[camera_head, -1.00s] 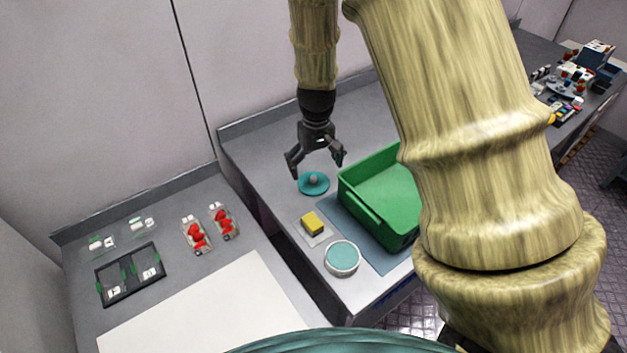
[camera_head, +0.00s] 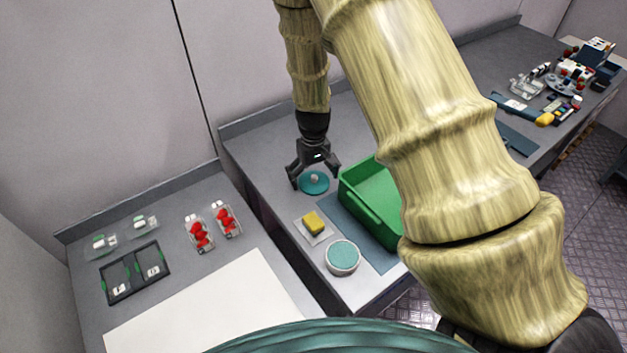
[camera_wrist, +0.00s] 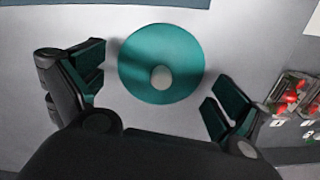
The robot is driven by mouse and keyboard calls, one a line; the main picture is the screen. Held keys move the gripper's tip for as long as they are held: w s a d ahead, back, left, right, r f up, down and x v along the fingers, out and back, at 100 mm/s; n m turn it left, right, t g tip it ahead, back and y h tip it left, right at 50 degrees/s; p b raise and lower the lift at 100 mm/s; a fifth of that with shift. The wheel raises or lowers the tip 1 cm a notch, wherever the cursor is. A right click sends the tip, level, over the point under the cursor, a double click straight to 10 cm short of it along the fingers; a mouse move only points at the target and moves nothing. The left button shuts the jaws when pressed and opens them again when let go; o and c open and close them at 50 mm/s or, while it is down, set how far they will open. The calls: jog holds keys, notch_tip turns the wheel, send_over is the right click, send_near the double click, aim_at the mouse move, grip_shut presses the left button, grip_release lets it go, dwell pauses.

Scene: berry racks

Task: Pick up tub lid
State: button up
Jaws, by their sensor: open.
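The tub lid (camera_head: 314,187) is a teal disc with a grey knob in its middle, lying flat on the grey counter. In the wrist view the lid (camera_wrist: 180,62) lies just beyond and between my open fingers, with its knob (camera_wrist: 161,78) fully visible. My gripper (camera_head: 315,180) hangs above the lid, pointing down, with its fingers apart and nothing between them. The fingers also show in the wrist view (camera_wrist: 155,88), one on each side of the lid. A round tub (camera_head: 342,258) with a white rim and teal inside stands nearer on the same counter.
A green crate (camera_head: 362,212) stands on a blue-grey mat right of the lid. A yellow sponge (camera_head: 314,222) sits on a small pale tray between lid and tub. Red berry punnets (camera_head: 199,234) and a black rack (camera_head: 105,286) are on the left counter. Bare counter lies behind the lid.

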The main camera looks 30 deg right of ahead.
jog(key=shift+s+r, duration=0.3)
jog(key=shift+s, duration=0.05)
jog(key=c, duration=0.3)
jog(key=shift+w, duration=0.15)
jog(key=c, duration=1.2)
jog(key=shift+s, duration=0.2)
